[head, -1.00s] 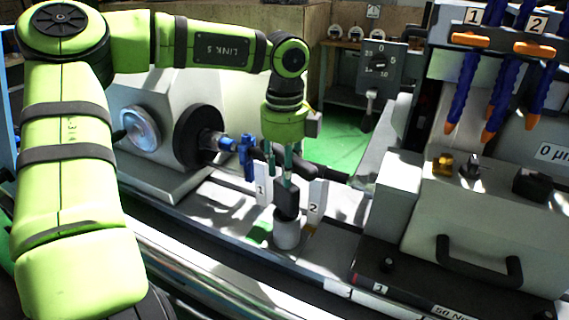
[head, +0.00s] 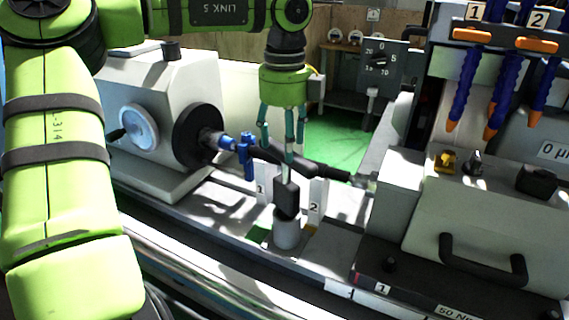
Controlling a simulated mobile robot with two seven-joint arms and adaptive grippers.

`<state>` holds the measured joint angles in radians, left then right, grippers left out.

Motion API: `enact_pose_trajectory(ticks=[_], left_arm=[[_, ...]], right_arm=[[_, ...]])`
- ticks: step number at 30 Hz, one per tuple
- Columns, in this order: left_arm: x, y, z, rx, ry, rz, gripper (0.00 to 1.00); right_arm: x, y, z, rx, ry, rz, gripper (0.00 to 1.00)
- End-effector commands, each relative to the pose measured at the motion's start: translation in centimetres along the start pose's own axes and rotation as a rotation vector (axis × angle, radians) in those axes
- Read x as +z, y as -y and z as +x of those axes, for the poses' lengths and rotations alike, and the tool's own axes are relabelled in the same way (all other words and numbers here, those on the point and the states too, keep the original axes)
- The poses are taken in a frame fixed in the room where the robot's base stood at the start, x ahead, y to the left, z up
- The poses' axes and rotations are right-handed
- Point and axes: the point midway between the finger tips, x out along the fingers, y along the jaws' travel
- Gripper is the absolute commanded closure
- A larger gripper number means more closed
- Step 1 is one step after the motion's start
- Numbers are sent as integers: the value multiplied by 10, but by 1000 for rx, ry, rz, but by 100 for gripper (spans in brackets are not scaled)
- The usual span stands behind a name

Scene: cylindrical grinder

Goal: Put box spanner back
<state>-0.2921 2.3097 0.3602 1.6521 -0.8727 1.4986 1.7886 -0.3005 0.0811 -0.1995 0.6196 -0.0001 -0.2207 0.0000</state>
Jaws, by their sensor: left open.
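A tall tool that looks like the box spanner stands upright, with a thin shank (head: 287,163) above a black block (head: 287,198). Its lower end is at a light grey round holder (head: 287,235) on the machine bed; I cannot tell how deep it sits. My left gripper (head: 282,143) is open just above, with its teal fingers spread around the top of the shank and pointing down. Contact between fingers and shank cannot be made out. My right gripper is not in view.
A dark shaft (head: 318,171) with a blue clamp (head: 248,155) runs close behind the tool. Plates marked 1 (head: 262,187) and 2 (head: 317,198) stand on either side. The headstock (head: 160,95) is at left, a handled housing (head: 480,215) at right.

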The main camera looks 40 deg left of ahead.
Motion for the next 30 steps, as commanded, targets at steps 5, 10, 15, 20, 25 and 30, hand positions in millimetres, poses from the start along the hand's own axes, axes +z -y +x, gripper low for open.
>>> enact_pose_trajectory(ticks=[5,10,15,20,25,30], left_arm=[[0,1,-36,-3,2,-2,39],[0,0,-58,0,1,1,39],[0,0,-64,1,-1,1,39],[0,0,-64,1,-1,2,39],[0,0,-64,1,-1,1,39],[0,0,-64,1,-1,1,39]], right_arm=[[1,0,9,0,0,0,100],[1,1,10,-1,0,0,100],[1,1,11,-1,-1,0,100],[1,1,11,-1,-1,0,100],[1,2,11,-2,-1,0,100],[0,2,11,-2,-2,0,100]])
